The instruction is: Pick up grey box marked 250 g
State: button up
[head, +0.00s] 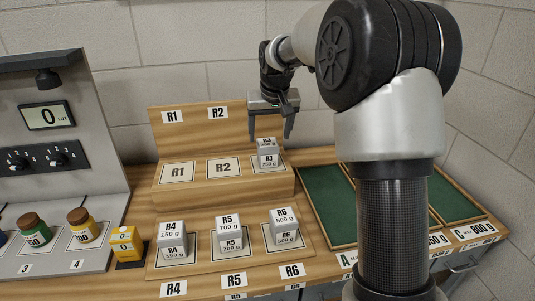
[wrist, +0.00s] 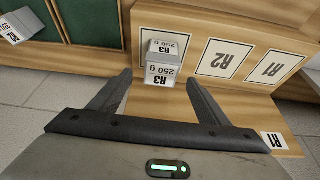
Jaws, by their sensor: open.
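The grey box marked R3 and 250 g (head: 267,149) stands on the right place of the raised wooden step. In the wrist view, where its print is upside down, the box (wrist: 164,52) shows between and just beyond my fingertips. My gripper (head: 271,130) is open and empty, fingers pointing down at the back of the step, close to the box. In the wrist view my gripper (wrist: 157,76) has one finger on each side of the box's line. Whether the fingers touch the box cannot be told.
Grey boxes R4 (head: 172,236), R5 (head: 229,230) and R6 (head: 284,224) stand on the lower step. Places R1 (head: 177,173) and R2 (head: 223,167) are empty. A green-lined tray (head: 328,196) lies right, partly behind my arm. Jars and a yellow block (head: 125,241) stand left.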

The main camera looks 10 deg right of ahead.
aim_at(268, 143)
jog(key=shift+b+x, duration=0.4)
jog(key=shift+x, duration=2.7)
jog(key=shift+w+a, duration=0.1)
jog(key=shift+r, duration=0.1)
jog(key=shift+c, duration=0.4)
